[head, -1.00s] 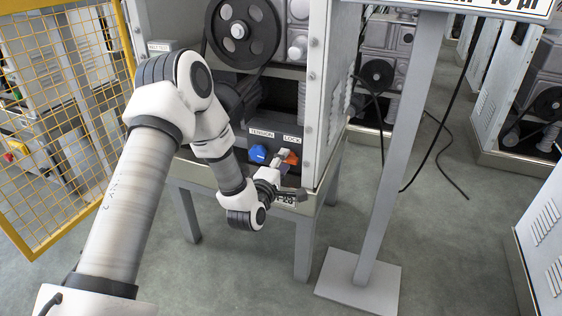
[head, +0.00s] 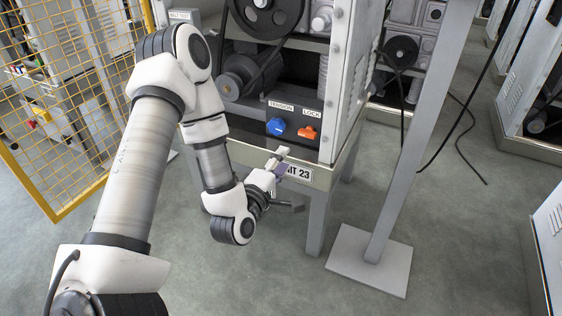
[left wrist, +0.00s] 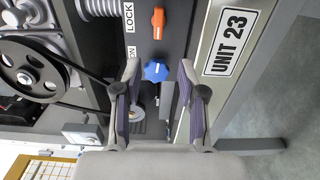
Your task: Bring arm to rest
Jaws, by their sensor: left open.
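My left arm reaches in from the left in the head view. In the left wrist view, the two spread fingers (left wrist: 158,78) frame the blue TENSION knob (left wrist: 156,70), with nothing between the pads. The orange LOCK knob (left wrist: 158,22) is beyond them. In the head view, the blue knob (head: 276,127) and orange knob (head: 306,132) sit side by side under their labels. My right gripper is in neither view.
The UNIT 23 plate (head: 298,173) is on the frame's front rail, close to the gripper. A grey post (head: 415,140) on a square foot (head: 370,262) stands right of the frame. A yellow mesh fence (head: 70,110) is at left. Open floor lies below the arm.

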